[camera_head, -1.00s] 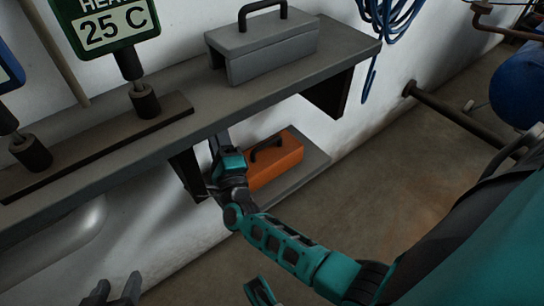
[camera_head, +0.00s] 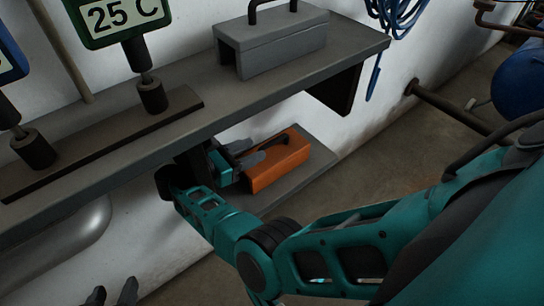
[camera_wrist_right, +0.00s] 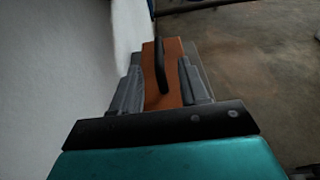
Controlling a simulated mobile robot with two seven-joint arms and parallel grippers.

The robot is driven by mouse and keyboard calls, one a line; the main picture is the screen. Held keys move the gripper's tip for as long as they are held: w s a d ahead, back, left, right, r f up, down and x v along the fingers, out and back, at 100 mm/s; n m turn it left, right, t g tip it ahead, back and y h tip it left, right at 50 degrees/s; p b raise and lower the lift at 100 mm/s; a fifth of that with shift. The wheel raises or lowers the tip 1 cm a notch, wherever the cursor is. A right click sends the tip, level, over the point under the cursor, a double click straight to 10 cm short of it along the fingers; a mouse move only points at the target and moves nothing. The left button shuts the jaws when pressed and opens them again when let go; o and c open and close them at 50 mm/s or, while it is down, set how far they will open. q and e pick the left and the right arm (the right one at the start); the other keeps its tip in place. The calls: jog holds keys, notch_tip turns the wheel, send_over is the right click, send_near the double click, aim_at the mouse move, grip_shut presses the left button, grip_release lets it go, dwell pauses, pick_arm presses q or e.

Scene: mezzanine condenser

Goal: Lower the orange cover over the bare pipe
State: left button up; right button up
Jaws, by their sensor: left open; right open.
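The orange cover (camera_head: 284,168), box-shaped with a dark handle (camera_head: 272,145) on top, rests on a low grey shelf by the wall. It also shows in the right wrist view (camera_wrist_right: 172,92). My right gripper (camera_head: 248,157) is open beside the cover's left end. In the wrist view its grey fingers (camera_wrist_right: 163,80) stand either side of the handle, with no grip on it visible. My left gripper (camera_head: 112,293) is open and empty at the bottom left, partly cut off. A silvery rounded pipe (camera_head: 70,240) runs under the upper shelf at left; I cannot tell whether it is the bare pipe.
The upper grey shelf (camera_head: 200,120) overhangs my right forearm and carries a grey cover (camera_head: 270,48) and gauges, one reading 25 C (camera_head: 122,14). A bracket (camera_head: 338,88) stands under its right end. A dark pipe (camera_head: 445,112) crosses at right. The floor beyond the low shelf is clear.

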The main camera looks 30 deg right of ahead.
aim_at(267, 144)
jog(key=x, duration=0.8)
jog(key=shift+w, duration=0.15)
grip_shut()
dwell(1.2)
